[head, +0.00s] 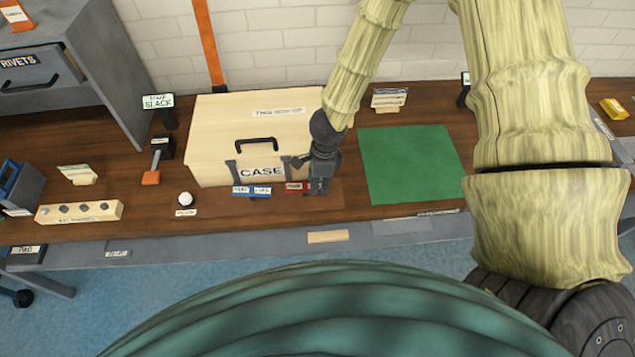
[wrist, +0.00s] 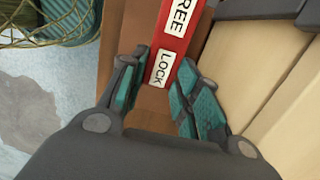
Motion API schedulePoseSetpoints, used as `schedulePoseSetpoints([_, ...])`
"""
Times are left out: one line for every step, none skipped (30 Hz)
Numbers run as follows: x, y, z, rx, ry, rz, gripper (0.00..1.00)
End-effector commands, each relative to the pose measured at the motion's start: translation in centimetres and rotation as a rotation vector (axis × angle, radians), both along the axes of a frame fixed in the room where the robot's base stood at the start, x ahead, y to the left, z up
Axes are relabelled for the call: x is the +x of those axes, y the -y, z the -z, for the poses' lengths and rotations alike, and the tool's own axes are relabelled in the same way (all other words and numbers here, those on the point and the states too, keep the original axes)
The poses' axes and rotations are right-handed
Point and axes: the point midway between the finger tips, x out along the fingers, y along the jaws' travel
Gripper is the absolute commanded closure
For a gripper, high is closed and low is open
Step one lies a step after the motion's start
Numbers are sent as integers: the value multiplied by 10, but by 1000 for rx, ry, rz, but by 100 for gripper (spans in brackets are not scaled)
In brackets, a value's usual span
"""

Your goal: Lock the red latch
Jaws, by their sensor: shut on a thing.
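A cream wooden case (head: 218,133) with a black handle stands closed on the bench. At its front right is the red latch (head: 293,187), a red strip with white labels. The wrist view shows the red latch (wrist: 178,38) close up, its labels reading "FREE" and "LOCK". My gripper (head: 319,187) is at the right end of the red latch, low in front of the case. In the wrist view the teal pads of my gripper (wrist: 165,78) lie on either side of the "LOCK" end, shut on the red latch. The exact contact is partly hidden by the fingers.
A blue labelled strip (head: 252,191) sits left of the red one on the case front. A green mat (head: 412,163) lies to the right, clear. A white ball (head: 185,199) and a wooden block with knobs (head: 80,212) are at the left.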

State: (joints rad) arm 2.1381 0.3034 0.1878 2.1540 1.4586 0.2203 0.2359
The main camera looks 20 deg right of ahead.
Motion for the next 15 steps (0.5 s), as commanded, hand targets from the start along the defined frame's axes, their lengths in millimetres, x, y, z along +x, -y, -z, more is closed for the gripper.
schedulePoseSetpoints([1, 1, 3, 17, 6, 2, 92])
schedulePoseSetpoints([1, 2, 3, 27, 8, 2, 92])
schedulePoseSetpoints([0, 2, 3, 38, 13, 2, 92])
schedulePoseSetpoints([1, 2, 4, 47, 15, 2, 92])
schedulePoseSetpoints([1, 2, 4, 54, 17, 3, 92])
schedulePoseSetpoints([1, 2, 4, 63, 20, 2, 92])
schedulePoseSetpoints([1, 2, 4, 69, 22, 1, 92])
schedulePoseSetpoints([0, 2, 4, 73, 23, 1, 92])
schedulePoseSetpoints([0, 2, 4, 78, 24, 1, 92])
schedulePoseSetpoints([0, 2, 3, 81, 25, 1, 92])
schedulePoseSetpoints([0, 2, 3, 83, 26, 1, 92])
schedulePoseSetpoints([0, 2, 3, 84, 26, 1, 92])
schedulePoseSetpoints([0, 2, 3, 84, 26, 0, 92])
schedulePoseSetpoints([0, 2, 3, 85, 27, 0, 92])
schedulePoseSetpoints([0, 2, 3, 84, 26, 0, 92])
